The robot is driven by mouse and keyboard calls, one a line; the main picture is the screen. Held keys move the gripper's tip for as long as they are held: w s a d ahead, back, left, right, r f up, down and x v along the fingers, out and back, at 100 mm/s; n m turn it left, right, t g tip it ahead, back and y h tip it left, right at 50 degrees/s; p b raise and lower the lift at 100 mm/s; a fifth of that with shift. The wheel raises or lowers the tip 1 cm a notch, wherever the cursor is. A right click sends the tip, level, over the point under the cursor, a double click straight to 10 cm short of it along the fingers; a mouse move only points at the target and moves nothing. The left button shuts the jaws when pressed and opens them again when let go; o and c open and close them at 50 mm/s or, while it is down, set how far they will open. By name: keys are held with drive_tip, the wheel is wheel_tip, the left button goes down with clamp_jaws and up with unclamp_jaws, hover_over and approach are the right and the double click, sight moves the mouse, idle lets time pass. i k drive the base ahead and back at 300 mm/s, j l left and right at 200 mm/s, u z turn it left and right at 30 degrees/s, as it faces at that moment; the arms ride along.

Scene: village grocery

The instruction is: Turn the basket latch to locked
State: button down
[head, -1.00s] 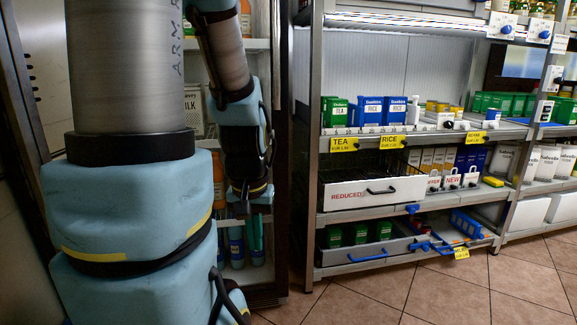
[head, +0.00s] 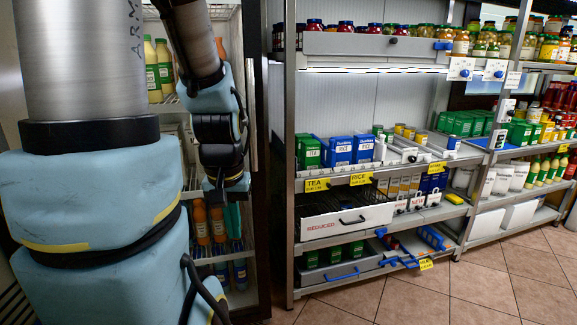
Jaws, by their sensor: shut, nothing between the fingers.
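The basket with a white front marked REDUCED (head: 345,222) sits on the middle shelf of the rack, with a black handle and dark wire sides. A small blue latch (head: 381,232) is at the shelf edge just below the right end of that front. Its exact angle is too small to tell. My gripper (head: 217,198) hangs at the end of my arm, left of the rack, in front of the open fridge. It is shut and empty, well apart from the basket and latch; its fingertips are dark and hard to make out.
A grey lower drawer (head: 345,274) with a blue handle is under the basket. Blue pieces (head: 408,261) stick out at its right. Tea and rice boxes (head: 340,151) stand above. The tiled floor (head: 440,285) before the rack is clear. A rack post (head: 290,180) stands between gripper and basket.

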sight(380, 232)
drive_tip(key=z, duration=1.25)
drive_tip(key=i+l+u, duration=0.1)
drive_tip(key=u, duration=0.85)
drive_tip(key=i+l+u, duration=0.15)
drive_tip(key=l+u, duration=0.15)
drive_tip(key=i+l+u, duration=0.1)
drive_tip(key=l+u, duration=0.15)
drive_tip(key=l, duration=0.2)
drive_tip(key=i+l+u, duration=0.1)
drive_tip(key=l+u, duration=0.2)
drive_tip(key=l, duration=0.95)
drive_tip(key=i+u, duration=0.05)
drive_tip(key=i, duration=0.05)
